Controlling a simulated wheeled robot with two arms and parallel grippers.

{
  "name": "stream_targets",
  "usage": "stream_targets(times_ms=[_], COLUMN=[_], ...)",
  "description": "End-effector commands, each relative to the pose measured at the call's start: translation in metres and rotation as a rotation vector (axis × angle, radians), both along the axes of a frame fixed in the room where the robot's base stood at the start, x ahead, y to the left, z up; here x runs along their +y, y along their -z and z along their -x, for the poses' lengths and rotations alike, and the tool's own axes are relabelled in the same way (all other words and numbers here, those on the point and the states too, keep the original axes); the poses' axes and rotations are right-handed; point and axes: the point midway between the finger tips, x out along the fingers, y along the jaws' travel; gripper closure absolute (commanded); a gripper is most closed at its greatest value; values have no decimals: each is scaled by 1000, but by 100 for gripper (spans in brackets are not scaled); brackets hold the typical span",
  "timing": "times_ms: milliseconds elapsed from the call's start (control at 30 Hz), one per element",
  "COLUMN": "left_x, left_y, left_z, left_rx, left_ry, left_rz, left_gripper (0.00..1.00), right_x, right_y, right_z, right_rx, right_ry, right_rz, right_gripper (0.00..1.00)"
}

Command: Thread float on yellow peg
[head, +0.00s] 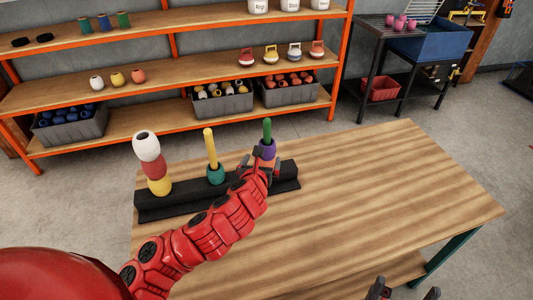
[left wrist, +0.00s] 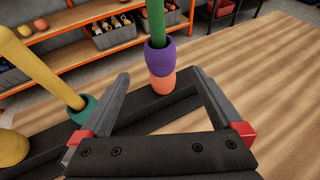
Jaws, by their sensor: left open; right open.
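A black rack (head: 168,203) on the table holds three pegs. The yellow peg (head: 210,148), in the middle, has one teal float (head: 216,174) at its base. The green peg (head: 267,131), on the right, carries a purple float (head: 266,149) above an orange float (left wrist: 161,83). The left peg is covered by yellow, red and white floats (head: 147,146). My left gripper (left wrist: 160,74) is open at the green peg; in the left wrist view the purple float (left wrist: 159,57) shows between and beyond its fingertips, not clasped. My right gripper (head: 404,292) is open and empty at the bottom edge.
The wooden table (head: 380,190) is clear to the right of the rack. Behind it stands an orange shelf unit (head: 165,75) with loose floats and grey bins (head: 222,103). A dark cart with a blue basin (head: 433,42) stands at the back right.

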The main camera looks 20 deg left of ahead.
Motion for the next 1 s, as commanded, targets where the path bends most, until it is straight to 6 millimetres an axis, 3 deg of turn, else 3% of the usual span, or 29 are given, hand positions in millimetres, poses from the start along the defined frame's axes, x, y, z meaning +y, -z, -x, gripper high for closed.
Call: stream_targets(times_ms=[700, 1000], left_x=[16, 21], left_y=[35, 46], left_z=[-91, -120], left_rx=[-1, -4], left_ry=[-2, 1], left_rz=[7, 5], left_gripper=[0, 0], right_x=[0, 0], right_y=[-13, -18], right_z=[0, 0], right_rx=[-2, -2], right_ry=[0, 0], right_rz=[0, 0], right_gripper=[0, 0])
